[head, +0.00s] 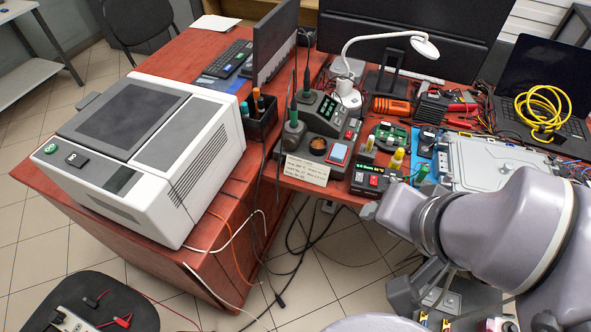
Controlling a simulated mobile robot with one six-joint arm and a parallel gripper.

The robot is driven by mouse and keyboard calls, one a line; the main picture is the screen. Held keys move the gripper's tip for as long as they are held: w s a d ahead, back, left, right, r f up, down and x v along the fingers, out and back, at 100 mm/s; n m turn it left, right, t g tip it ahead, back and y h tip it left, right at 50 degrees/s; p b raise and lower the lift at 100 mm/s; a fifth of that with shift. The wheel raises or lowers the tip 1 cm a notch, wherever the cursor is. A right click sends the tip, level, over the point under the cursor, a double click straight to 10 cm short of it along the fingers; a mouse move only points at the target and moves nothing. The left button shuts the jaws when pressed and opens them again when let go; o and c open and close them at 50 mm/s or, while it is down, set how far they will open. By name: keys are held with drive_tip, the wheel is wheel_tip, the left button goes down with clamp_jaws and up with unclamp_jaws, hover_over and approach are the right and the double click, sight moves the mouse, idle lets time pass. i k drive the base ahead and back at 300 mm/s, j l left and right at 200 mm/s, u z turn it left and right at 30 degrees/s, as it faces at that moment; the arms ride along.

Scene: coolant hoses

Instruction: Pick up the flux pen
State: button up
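I cannot tell for certain which object is the flux pen. My arm reaches in from the lower right, over the bench's front edge. My gripper (412,290) seems to be low beneath my wrist, mostly hidden; its fingers are not clear. No held object is visible.
A soldering station (332,118) and a white lamp (347,92) stand behind the small items. A silver metal case (480,160) lies to the right, partly behind my arm. A large white machine (145,150) fills the left bench. Cables hang in the gap between benches.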

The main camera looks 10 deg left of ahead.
sight(369, 144)
drive_tip(key=i+j, duration=0.25)
drive_tip(key=i, duration=0.15)
drive_tip(key=i+j, duration=0.25)
drive_tip(key=i, duration=0.2)
